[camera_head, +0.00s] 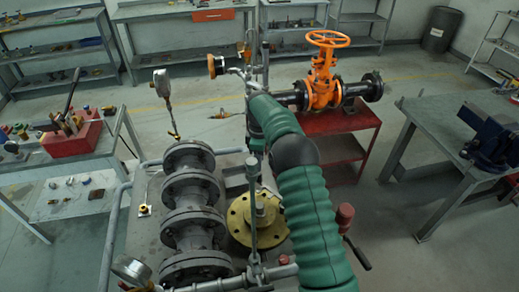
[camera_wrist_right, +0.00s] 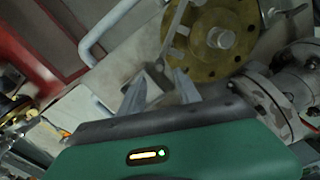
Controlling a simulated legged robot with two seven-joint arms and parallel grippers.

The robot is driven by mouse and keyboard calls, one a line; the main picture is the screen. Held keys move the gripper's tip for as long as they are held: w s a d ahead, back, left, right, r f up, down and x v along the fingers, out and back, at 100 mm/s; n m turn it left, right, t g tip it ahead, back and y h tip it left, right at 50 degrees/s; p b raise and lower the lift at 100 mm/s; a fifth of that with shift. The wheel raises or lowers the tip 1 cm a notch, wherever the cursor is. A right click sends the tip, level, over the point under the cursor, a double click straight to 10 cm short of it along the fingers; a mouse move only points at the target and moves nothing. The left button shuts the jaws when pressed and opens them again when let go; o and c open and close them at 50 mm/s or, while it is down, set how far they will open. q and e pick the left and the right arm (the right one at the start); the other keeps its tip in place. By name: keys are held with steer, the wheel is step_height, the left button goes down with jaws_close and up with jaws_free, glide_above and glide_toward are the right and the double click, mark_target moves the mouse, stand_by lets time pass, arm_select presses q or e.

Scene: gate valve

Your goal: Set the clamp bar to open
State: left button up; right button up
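A long grey bar (camera_head: 252,210), which I take for the clamp bar, runs across the left side of the yellow flange (camera_head: 240,222) in the head view. In the right wrist view a grey bar (camera_wrist_right: 172,35) passes beside the flange (camera_wrist_right: 225,22) and ends in a small block near my right gripper (camera_wrist_right: 159,76). Its two fingers are spread, one to either side of the block; contact cannot be made out. My green right arm hides part of the flange and the right gripper's tips in the head view. My left gripper is not in view.
A column of grey flanged pipe (camera_head: 190,205) stands left of the bar. An orange valve (camera_head: 322,85) sits on a red table (camera_head: 340,122) beyond. A bench with a vise (camera_head: 492,143) is at the right. Open floor lies between the benches.

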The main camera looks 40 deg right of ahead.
step_height(320, 180, up, 8)
steer(key=shift+d, duration=0.1)
stand_by(0.4)
